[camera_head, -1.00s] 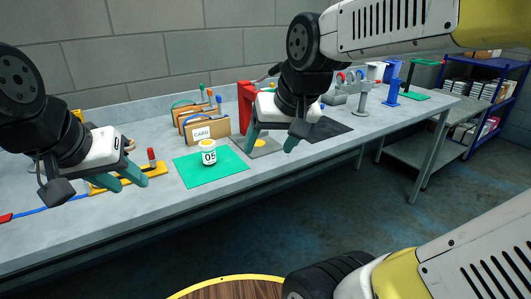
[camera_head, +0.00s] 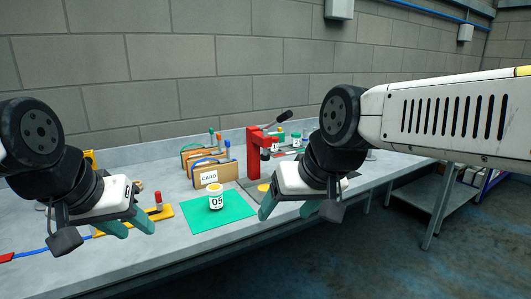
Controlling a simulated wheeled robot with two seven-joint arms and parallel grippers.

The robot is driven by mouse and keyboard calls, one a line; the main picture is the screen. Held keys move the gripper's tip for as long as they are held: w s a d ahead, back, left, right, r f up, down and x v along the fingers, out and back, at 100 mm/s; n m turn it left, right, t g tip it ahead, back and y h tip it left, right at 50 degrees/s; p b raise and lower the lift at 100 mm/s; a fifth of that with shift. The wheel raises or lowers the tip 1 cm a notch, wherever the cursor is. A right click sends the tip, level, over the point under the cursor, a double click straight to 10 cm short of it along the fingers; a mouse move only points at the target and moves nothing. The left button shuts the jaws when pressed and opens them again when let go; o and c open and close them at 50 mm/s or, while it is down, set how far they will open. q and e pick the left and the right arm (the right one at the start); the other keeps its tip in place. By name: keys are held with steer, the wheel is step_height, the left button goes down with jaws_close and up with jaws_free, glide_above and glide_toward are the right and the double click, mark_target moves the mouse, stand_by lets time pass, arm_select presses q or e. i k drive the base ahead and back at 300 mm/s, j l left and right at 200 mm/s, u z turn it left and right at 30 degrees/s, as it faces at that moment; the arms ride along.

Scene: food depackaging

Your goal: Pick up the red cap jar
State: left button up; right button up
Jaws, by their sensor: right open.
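I cannot make out a jar with a red cap. A white jar (camera_head: 216,198) marked 05 with a yellow cap stands upright on a green mat (camera_head: 190,226). Small jars with green caps (camera_head: 296,139) stand farther back, behind a red press (camera_head: 254,155). My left gripper (camera_head: 130,229) is open and empty, left of the green mat. My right gripper (camera_head: 289,211) is open and empty, right of the mat and in front of the press. My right arm hides part of the table behind it.
A CARD holder (camera_head: 209,177) and brown holders with coloured handles (camera_head: 205,156) stand behind the mat. A yellow tool with a red knob (camera_head: 157,209) lies near my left gripper. A grey table (camera_head: 170,270) runs along the wall; its front strip is clear.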

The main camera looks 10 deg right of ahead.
mark_target(274, 147)
steer(key=u, duration=0.45)
steer(key=l+u, duration=1)
steer(key=l, duration=0.65)
steer(key=k+l+u, duration=0.1)
steer(key=l, duration=0.7)
steer(key=k, duration=0.05)
